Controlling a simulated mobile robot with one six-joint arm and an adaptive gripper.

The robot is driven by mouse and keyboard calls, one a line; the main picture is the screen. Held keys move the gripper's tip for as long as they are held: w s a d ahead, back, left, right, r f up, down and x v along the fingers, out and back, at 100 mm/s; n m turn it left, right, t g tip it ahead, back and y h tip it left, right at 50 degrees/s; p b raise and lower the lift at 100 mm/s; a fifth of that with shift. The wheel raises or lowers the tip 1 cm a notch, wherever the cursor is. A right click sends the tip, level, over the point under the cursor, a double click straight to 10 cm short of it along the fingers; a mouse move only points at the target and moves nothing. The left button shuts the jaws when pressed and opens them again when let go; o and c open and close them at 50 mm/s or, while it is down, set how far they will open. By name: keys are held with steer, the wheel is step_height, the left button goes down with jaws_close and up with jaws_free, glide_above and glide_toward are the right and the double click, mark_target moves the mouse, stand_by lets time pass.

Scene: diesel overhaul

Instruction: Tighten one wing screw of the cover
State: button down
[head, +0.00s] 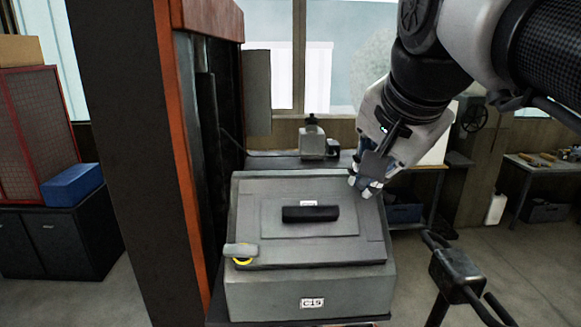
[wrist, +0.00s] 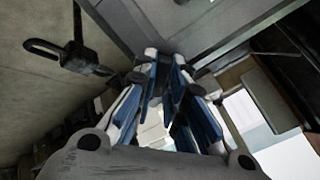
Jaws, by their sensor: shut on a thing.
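The grey box marked C15 (head: 312,290) has a flat grey cover (head: 250,225) with a black handle (head: 310,213) in its middle. One wing screw (head: 240,249) shows at the cover's near left corner, a grey wing above a yellow ring. My gripper (head: 364,186) points down at the cover's far right corner. Its blue-padded fingers come together there in the wrist view (wrist: 165,62), at the edge of the grey surface. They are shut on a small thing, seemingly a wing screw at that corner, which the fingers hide.
An orange and dark post (head: 180,120) rises close to the left of the box. A small grey device (head: 314,146) stands behind it. A black stand (head: 458,270) is at the right front, and a workbench (head: 540,165) stands farther right. Floor is open between.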

stand_by(0.3)
steer(key=m, duration=0.4)
steer(key=shift+m, duration=0.4)
steer(key=c, duration=1.5)
jaws_free()
steer(key=shift+o, duration=0.2)
